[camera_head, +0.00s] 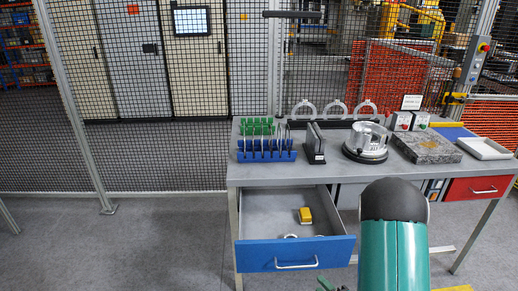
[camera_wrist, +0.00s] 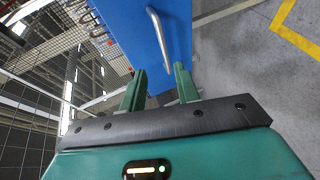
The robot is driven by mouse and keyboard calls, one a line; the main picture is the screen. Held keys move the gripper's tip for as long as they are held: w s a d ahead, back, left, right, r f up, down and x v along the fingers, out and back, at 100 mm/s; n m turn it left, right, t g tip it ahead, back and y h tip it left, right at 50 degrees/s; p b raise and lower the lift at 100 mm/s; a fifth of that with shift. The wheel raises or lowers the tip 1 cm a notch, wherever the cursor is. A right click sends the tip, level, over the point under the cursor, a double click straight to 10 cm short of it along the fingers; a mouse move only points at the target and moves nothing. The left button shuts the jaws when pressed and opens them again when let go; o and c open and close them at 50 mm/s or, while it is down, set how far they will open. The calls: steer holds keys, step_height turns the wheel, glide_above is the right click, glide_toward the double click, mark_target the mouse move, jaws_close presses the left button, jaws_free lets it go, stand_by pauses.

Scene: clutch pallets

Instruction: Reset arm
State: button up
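My gripper (camera_wrist: 160,88) shows in the wrist view as two green fingers on a black plate. The fingers are apart with nothing between them, in front of the blue drawer front (camera_wrist: 150,35) and its silver handle (camera_wrist: 160,34). In the head view, my green arm (camera_head: 393,250) with a dark rounded joint covers the lower right. The gripper itself is mostly hidden there, with only a small green part near the bottom edge. The blue drawer (camera_head: 296,255) is pulled open. A yellow object (camera_head: 305,215) and a partly hidden ring-like piece (camera_head: 290,236) lie in it.
The workbench (camera_head: 260,174) carries blue and green racks (camera_head: 266,150), a round metal fixture (camera_head: 366,141), a stone block (camera_head: 426,147) and a white tray (camera_head: 486,148). A closed red drawer (camera_head: 480,188) is at the right. Mesh fencing (camera_head: 150,100) stands behind. The floor (camera_head: 150,245) at left is clear.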

steer(key=w+d+r+m+g+h, duration=0.1)
steer(key=w+r+m+g+h, duration=0.15)
steer(key=r+m, duration=0.5)
steer(key=w+d+r+m+g+h, duration=0.1)
steer(key=r+m+h, duration=0.3)
steer(key=r, duration=0.6)
steer(key=s+a+r+m+g, duration=0.2)
steer(key=s+a+r+m, duration=0.2)
steer(key=s, duration=0.6)
steer(key=s+a+r+m+g+y, duration=0.1)
steer(key=s+a+r+m+g, duration=0.2)
steer(key=s+r+m, duration=0.2)
steer(key=s+r, duration=0.3)
steer(key=s, duration=0.1)
steer(key=shift+s+a+r, duration=0.2)
steer(key=shift+s+a, duration=0.2)
